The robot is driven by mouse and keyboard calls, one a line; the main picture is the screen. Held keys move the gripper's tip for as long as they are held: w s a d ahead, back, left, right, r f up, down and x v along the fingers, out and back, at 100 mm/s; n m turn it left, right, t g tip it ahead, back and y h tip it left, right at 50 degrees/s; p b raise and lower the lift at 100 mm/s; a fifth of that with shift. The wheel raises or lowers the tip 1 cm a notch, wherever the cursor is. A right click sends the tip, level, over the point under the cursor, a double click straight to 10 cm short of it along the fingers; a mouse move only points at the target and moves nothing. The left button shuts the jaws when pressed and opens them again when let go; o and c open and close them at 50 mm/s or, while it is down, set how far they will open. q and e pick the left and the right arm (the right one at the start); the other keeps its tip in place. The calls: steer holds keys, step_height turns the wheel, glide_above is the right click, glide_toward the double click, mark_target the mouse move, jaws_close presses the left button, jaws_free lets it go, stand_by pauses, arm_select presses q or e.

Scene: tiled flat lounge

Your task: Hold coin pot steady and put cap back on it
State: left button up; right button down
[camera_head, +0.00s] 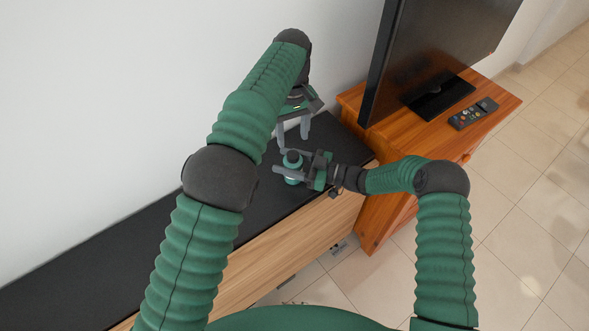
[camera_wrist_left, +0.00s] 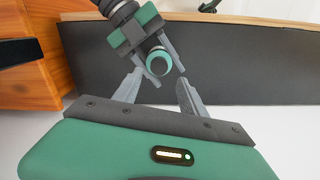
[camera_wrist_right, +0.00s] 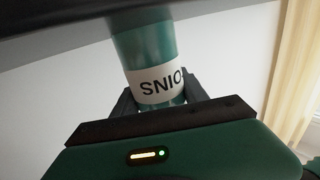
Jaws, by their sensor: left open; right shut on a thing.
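The teal coin pot (camera_head: 293,174) stands on the dark cabinet top. My right gripper (camera_head: 285,170) is shut around its side. In the right wrist view the pot (camera_wrist_right: 145,45) has a white label with upside-down lettering, partly "SNIO". Its round green top (camera_head: 292,158) also shows in the left wrist view (camera_wrist_left: 159,63) with a pale ring around it. I cannot tell whether this top is a separate cap, and no loose cap shows. My left gripper (camera_head: 293,143) points down near the pot, open and empty. Its fingers (camera_wrist_left: 160,80) frame the pot's near side in the left wrist view.
The long black cabinet top (camera_head: 130,235) is clear to the left, with a white wall (camera_head: 150,80) behind. An orange wooden stand (camera_head: 390,125) adjoins on the right, carrying a television (camera_head: 430,50) and a remote control (camera_head: 473,113). Tiled floor (camera_head: 510,210) lies to the right.

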mark_target(293, 154)
arm_select(q)
steer(key=n, duration=0.6)
steer(key=shift+w+r, duration=0.1)
steer(key=n, duration=0.5)
steer(key=shift+r, duration=0.15)
step_height(293, 154, down, 8)
steer(key=shift+f, duration=0.1)
jaws_close()
